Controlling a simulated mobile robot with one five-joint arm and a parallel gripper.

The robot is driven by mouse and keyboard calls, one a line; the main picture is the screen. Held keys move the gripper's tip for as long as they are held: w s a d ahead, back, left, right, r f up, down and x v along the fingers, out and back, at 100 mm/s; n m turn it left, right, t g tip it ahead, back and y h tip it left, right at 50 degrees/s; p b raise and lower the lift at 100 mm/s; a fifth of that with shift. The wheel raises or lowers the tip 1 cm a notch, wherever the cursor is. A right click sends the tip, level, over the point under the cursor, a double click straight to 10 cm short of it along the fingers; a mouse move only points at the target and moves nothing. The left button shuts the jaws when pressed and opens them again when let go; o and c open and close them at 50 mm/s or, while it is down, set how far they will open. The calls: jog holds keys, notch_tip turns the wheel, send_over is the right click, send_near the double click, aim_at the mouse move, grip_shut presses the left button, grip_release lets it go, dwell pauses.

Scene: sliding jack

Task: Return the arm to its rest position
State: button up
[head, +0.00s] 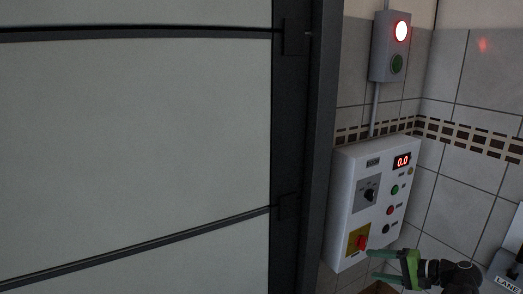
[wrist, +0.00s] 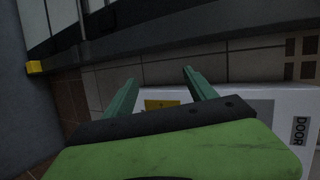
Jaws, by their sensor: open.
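My gripper (head: 386,254) is at the lower right of the head view, just in front of the lower part of the white control box (head: 343,205). Its green fingers point left, near the red rotary switch (head: 361,242) on its yellow plate (head: 352,248). In the wrist view my gripper (wrist: 156,88) has its two green fingers apart with nothing between them. The white box (wrist: 235,106) lies behind the fingers there, with part of the yellow plate (wrist: 160,104) showing. I cannot tell whether a finger touches the box.
A large grey sectional door (head: 130,140) with a dark frame (head: 300,150) fills the left. A signal lamp box (head: 382,48) glows red above the control box, whose display (head: 402,161) reads 0.0. A sign marked LANE (head: 507,284) stands at the lower right.

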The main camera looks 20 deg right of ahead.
jog(key=w+a+f+n+g+h+b, duration=0.1)
jog(key=a+f+n+g+h+b, duration=0.1)
jog(key=a+f, duration=0.6)
jog(key=w+a+f+n+g+h+b, duration=0.2)
jog(key=a+f+n+g, duration=0.3)
jog(key=a, duration=1.1)
jog(key=w+a+f+n+g+h+b, duration=0.2)
jog(key=a+f+n+g+h+b, duration=0.1)
jog(key=a+f, duration=0.7)
jog(key=a+n+g+b, duration=0.1)
jog(key=a, duration=0.1)
jog(key=shift+w+a+f+n, duration=0.15)
jog(key=shift+a+f+n, duration=0.15)
